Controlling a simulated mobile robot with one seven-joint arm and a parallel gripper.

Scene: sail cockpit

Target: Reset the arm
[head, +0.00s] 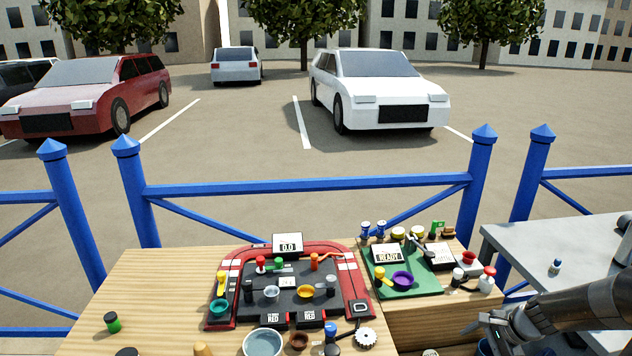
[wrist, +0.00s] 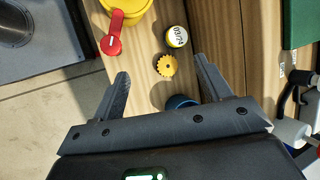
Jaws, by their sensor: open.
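My gripper (head: 488,332) is at the lower right in the head view, at the end of my dark arm, which reaches in from the right edge. In the wrist view my gripper (wrist: 162,72) has its two dark fingers spread wide apart, with nothing held between them. Beyond and between the fingers lie a yellow gear-like piece (wrist: 166,66) and a round yellow-rimmed item with a printed white face (wrist: 176,37). A blue round thing (wrist: 181,102) is partly hidden by the gripper body.
A wooden table carries a red-edged dark board (head: 215,312) with cups and small figures. A green mat (head: 405,286) with a purple bowl (head: 402,279) is beside it. A grey table (head: 560,245) stands at right. A yellow container with a red part (wrist: 112,45) shows in the wrist view.

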